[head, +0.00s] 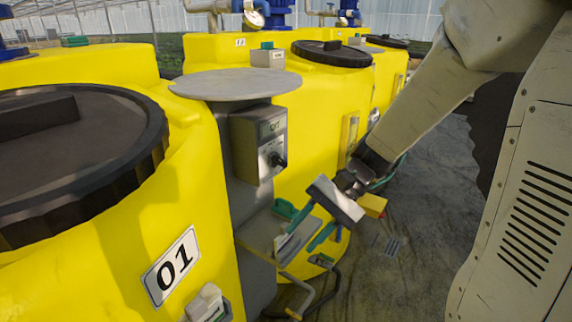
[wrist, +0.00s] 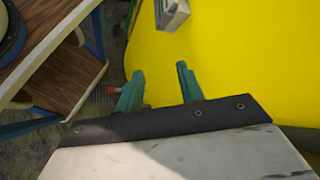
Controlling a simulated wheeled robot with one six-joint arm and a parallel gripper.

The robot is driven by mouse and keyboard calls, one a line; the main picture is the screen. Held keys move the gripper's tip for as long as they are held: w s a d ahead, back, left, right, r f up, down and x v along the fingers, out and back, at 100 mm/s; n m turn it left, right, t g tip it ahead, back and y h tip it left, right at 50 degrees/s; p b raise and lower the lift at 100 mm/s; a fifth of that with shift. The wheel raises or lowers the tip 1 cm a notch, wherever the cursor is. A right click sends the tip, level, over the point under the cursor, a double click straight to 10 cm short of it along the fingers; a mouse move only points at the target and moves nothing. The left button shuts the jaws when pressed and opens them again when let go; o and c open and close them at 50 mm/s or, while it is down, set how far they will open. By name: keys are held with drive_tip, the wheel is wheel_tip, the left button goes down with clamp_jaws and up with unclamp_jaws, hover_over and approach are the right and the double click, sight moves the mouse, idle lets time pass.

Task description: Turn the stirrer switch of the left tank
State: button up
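The left tank (head: 100,265) is yellow, with a black lid and an "01" plate, at the left of the head view. A light grey box (head: 207,303) sits low on its side, cut by the bottom edge. A grey control box (head: 258,143) with a black knob (head: 277,160) is on a grey post right of this tank. I cannot tell which is the stirrer switch. My gripper (head: 296,245) has teal fingers and is below and right of the knob, apart from it. The wrist view shows the gripper (wrist: 159,70) open and empty, facing a yellow surface.
A round grey top (head: 236,84) crowns the post; a small shelf (head: 255,237) juts below. More yellow tanks (head: 315,100) stand behind. The wrist view shows a grey box (wrist: 172,13) on yellow and a wooden shelf (wrist: 65,60). Dark floor (head: 430,210) lies right.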

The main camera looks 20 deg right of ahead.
drive_tip(key=w+d+f+m+t+y, duration=0.1)
drive_tip(key=w+m+t+y, duration=0.1)
drive_tip(key=w, duration=0.3)
drive_tip(key=w+f+m+t+y, duration=0.1)
drive_tip(key=w+f+m+t, duration=0.15)
drive_tip(key=w, duration=0.25)
drive_tip(key=m+t+h, duration=0.3)
drive_tip(key=m+t, duration=0.5)
drive_tip(key=t, duration=0.4)
approach(283, 162)
drive_tip(key=w, duration=0.1)
drive_tip(key=x, duration=0.8)
drive_tip(key=shift+a+f, duration=0.1)
drive_tip(key=shift+a, duration=0.2)
drive_tip(key=shift+s, duration=0.1)
clamp_jaws()
